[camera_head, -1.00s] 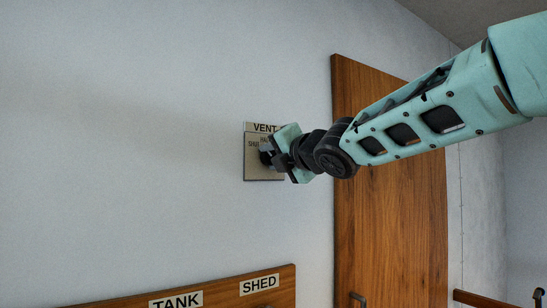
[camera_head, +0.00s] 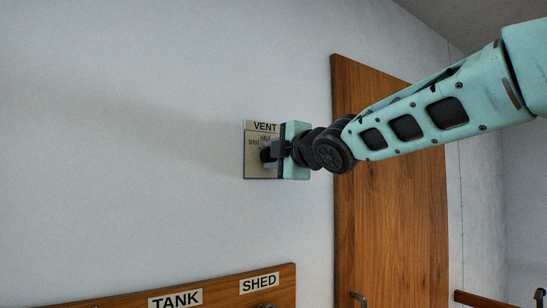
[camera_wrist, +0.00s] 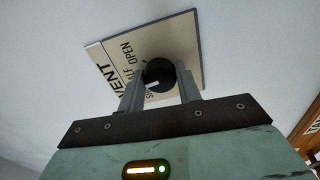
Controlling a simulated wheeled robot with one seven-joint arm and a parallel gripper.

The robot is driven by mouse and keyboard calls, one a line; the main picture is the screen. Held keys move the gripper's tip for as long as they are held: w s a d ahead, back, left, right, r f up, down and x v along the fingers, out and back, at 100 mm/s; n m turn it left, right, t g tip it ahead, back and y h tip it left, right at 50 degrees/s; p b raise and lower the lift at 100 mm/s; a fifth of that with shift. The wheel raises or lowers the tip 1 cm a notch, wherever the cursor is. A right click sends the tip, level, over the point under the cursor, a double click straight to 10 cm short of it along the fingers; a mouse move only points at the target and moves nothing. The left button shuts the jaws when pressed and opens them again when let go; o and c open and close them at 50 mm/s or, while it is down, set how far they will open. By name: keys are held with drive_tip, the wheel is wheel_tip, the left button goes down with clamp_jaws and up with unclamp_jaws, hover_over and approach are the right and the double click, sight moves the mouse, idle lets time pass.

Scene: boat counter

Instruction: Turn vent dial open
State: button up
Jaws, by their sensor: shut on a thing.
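The vent plate (camera_head: 255,168) is a beige square on the white wall, labelled VENT at its top. Its black round dial (camera_wrist: 160,70) shows in the wrist view, with a white pointer mark lying roughly between the SHUT and HALF labels. The OPEN label (camera_wrist: 125,48) is farther round the plate. My gripper (camera_wrist: 160,84) is shut on the dial, one grey finger at each side. In the head view my gripper (camera_head: 270,152) reaches the plate from the right and hides its right part and most of the dial.
A wooden door or panel (camera_head: 390,220) stands right of the plate, behind my arm. A wooden board (camera_head: 225,283) with TANK and SHED labels is below. The wall left of the plate is clear.

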drive_tip(key=m+b, duration=0.1)
drive_tip(key=m, duration=0.9)
drive_tip(key=shift+f, duration=0.1)
drive_tip(key=shift+m, duration=0.3)
idle(0.3)
drive_tip(key=o, duration=1)
drive_tip(key=shift+s, duration=0.1)
drive_tip(key=v, duration=1.7)
drive_tip(key=shift+p, duration=0.4)
drive_tip(key=shift+s+d, duration=0.1)
drive_tip(key=shift+d, duration=0.05)
